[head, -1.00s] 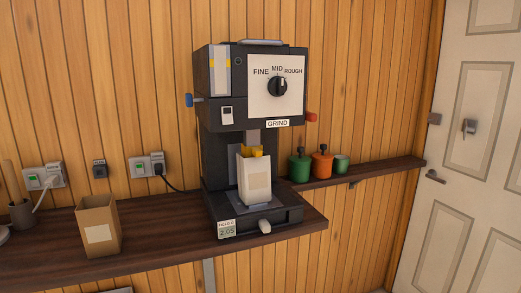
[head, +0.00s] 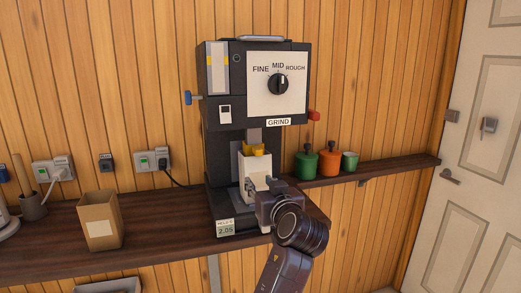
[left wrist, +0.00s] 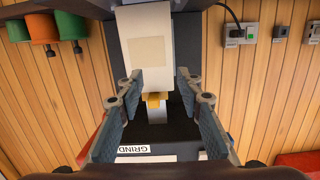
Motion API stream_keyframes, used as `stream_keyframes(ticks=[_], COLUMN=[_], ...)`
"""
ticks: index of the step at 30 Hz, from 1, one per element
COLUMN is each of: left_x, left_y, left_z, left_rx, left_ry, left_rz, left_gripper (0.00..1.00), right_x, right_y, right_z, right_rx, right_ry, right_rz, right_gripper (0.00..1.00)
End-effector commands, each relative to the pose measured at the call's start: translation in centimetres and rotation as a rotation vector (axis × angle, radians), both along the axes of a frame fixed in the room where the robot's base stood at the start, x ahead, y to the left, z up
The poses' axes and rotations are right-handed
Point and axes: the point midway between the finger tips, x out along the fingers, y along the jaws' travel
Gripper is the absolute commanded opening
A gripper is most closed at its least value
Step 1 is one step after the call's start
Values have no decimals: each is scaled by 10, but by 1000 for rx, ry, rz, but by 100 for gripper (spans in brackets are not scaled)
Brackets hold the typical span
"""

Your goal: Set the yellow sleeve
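The yellow sleeve (head: 254,149) sits at the grinder's spout, at the top of the white bag (head: 256,168). In the left wrist view, which appears upside down, the yellow sleeve (left wrist: 153,98) shows below the white bag (left wrist: 150,45). My right gripper is out of view.
An open brown box (head: 101,222) stands on the wooden shelf (head: 165,220) to the left. Green and orange jars (head: 329,160) and a green cup (head: 350,161) stand on the narrow shelf at the right.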

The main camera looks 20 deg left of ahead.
Motion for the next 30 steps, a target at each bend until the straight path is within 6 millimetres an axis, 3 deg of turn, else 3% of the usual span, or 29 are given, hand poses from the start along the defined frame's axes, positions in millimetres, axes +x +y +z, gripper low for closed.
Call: stream_keyframes(ticks=[1, 3, 7, 21, 30], left_x=[5, 9, 13, 66, 76], left_y=[-6, -11, -14, 22, 28], left_z=[24, 47, 67, 69, 66], left_rx=[13, 26, 41, 44, 41], left_ry=[-41, -81, -117, -116, -117], left_rz=[4, 10, 16, 18, 15], left_gripper=[33, 33, 33, 33, 33], right_x=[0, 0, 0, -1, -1], right_y=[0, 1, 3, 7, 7], right_z=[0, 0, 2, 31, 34], right_rx=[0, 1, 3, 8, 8], right_ry=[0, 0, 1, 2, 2], right_rz=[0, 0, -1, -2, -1], right_gripper=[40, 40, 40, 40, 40])
